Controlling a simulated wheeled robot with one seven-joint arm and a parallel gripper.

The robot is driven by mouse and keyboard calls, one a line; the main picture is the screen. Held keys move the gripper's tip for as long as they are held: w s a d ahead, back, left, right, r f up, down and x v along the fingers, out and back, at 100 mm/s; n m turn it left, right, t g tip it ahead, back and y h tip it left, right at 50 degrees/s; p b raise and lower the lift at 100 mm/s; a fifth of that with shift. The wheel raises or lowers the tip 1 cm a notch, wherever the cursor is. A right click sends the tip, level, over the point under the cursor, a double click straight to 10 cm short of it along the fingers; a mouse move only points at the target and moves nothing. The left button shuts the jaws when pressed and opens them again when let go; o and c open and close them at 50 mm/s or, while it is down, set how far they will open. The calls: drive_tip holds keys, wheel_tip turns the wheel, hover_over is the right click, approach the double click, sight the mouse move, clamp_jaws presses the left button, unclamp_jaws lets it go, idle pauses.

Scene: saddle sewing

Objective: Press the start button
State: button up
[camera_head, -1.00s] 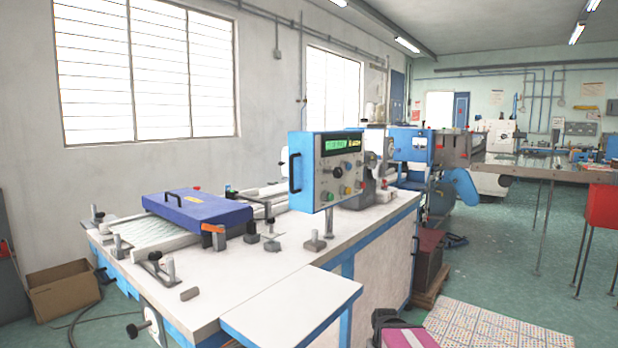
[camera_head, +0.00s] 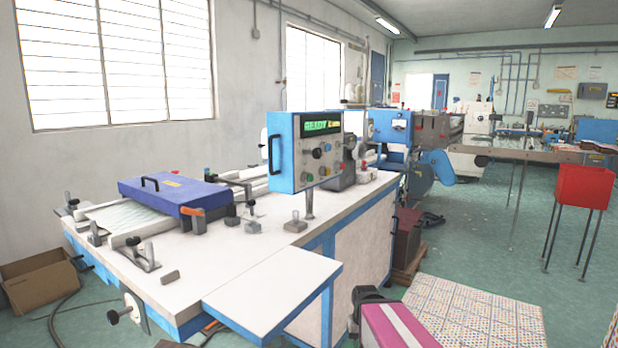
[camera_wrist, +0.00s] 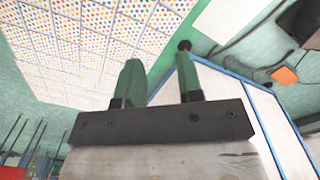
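The machine's blue control panel (camera_head: 305,152) stands on a post above the white worktop in the head view. Its grey face turns right and carries a lit green display (camera_head: 321,127) and several small knobs and buttons. A green button (camera_head: 309,177) sits low on the face. No label is readable, so I cannot tell which is the start button. My gripper (camera_wrist: 158,55) shows in the wrist view with its two fingers apart and nothing between them. The panel is not in the wrist view, and I cannot judge its distance from the gripper.
The white worktop (camera_head: 225,256) has a side shelf (camera_head: 272,290) jutting toward me. A blue-lidded unit (camera_head: 172,192) and small clamps stand on it. A dotted sheet stack (camera_head: 470,310) lies at right. A red bin (camera_head: 583,187) stands on legs beyond. A cardboard box (camera_head: 38,280) is at left.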

drive_tip(key=shift+c, duration=0.3)
clamp_jaws()
idle(1.6)
